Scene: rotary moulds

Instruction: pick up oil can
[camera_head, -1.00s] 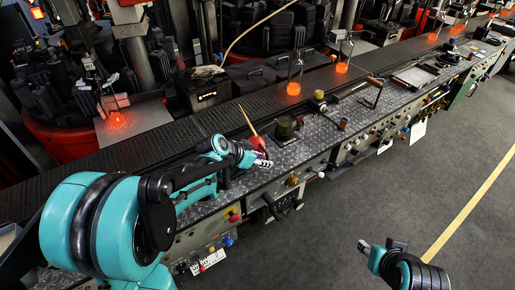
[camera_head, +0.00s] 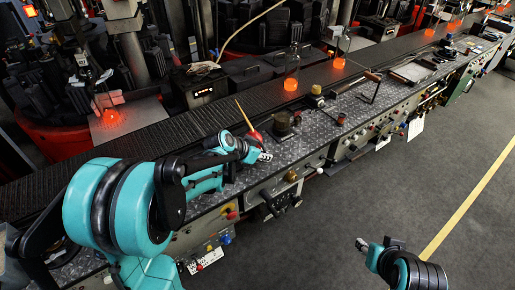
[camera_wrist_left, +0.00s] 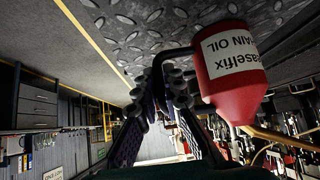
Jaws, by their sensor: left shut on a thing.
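The oil can (camera_head: 254,136) is red with a long yellow-tan spout, at the front of the metal-plated bench. I cannot tell whether the can's base touches the bench. My right gripper (camera_head: 362,244) is low in the head view, over the floor and away from the bench; its fingers are too small to read.
A dark cylindrical pot (camera_head: 282,123) stands just right of the can. A long conveyor (camera_head: 180,128) runs behind the bench (camera_head: 310,146), with glowing orange glass (camera_head: 291,84) on it. Knobs and levers line the bench front. The grey floor (camera_head: 330,215) is clear.

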